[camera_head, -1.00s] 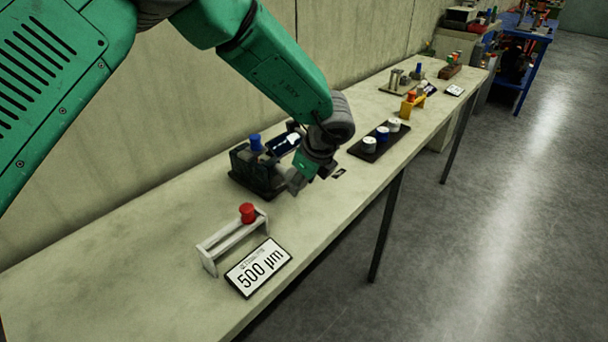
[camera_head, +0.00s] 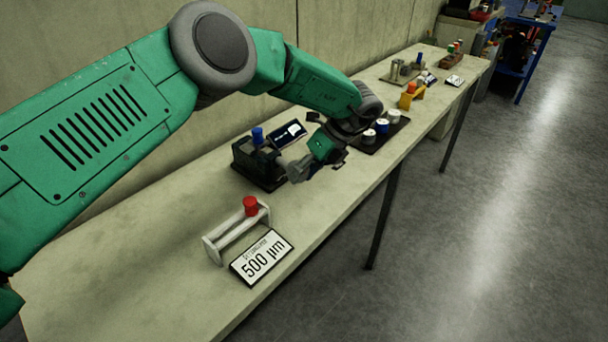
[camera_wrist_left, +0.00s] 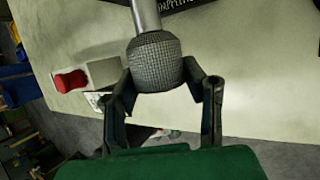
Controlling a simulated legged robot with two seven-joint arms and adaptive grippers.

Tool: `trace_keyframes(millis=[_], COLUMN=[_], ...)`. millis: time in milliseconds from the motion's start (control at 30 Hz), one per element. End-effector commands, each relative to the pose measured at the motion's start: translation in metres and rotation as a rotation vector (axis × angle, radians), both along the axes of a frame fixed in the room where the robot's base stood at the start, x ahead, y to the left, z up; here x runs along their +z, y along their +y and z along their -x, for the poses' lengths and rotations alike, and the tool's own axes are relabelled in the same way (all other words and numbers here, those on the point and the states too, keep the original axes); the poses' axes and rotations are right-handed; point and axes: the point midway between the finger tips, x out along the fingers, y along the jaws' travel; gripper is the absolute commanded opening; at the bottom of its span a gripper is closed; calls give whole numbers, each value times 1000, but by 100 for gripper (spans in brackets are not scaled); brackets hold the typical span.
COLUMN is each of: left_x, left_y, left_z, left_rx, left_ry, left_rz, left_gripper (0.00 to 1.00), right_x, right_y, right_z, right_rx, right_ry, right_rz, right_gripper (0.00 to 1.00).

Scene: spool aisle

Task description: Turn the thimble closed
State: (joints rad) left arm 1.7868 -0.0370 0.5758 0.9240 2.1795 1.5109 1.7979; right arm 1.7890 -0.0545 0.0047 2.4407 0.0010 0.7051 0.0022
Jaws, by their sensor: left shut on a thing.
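The thimble (camera_wrist_left: 157,62) is a grey knurled cylinder on a smooth metal barrel (camera_wrist_left: 146,15) in the left wrist view. My left gripper (camera_wrist_left: 160,82) is shut on it, with a finger on each side. In the head view my left gripper (camera_head: 298,170) is at the right side of a black stand (camera_head: 254,168) on the bench. There the thimble is hard to make out, hidden by the fingers. My right gripper is in neither view.
A white rack (camera_head: 235,235) with a red piece (camera_head: 250,206) and a "500 µm" sign (camera_head: 262,258) stand nearer on the bench (camera_head: 110,255). A blue knob (camera_head: 257,135) and a small display (camera_head: 287,133) are by the stand. A dark tray (camera_head: 386,135) with several round pieces lies beyond.

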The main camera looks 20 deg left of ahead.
Motion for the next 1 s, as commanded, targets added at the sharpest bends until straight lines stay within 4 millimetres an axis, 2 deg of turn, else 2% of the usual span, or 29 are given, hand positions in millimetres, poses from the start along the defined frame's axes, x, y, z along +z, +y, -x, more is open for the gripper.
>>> trace_keyframes(millis=[33,333,367,400,767,867,1000], left_x=[5,5,5,5,4,11,32], left_y=[3,3,3,3,0,-5,-18], left_z=[-5,-6,-6,-6,-3,-5,-12], left_rx=[0,0,0,-1,0,-2,-1], left_ry=[-15,-17,-17,-16,-8,-8,-11], left_rz=[-4,-3,-3,-3,-1,-1,0], left_gripper=[8,8,48,60,60,60,60], right_x=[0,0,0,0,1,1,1], right_y=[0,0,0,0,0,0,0], right_z=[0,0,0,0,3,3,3], right_rx=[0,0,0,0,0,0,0], right_ry=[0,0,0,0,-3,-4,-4], right_rz=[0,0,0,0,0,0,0], right_gripper=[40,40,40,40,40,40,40])
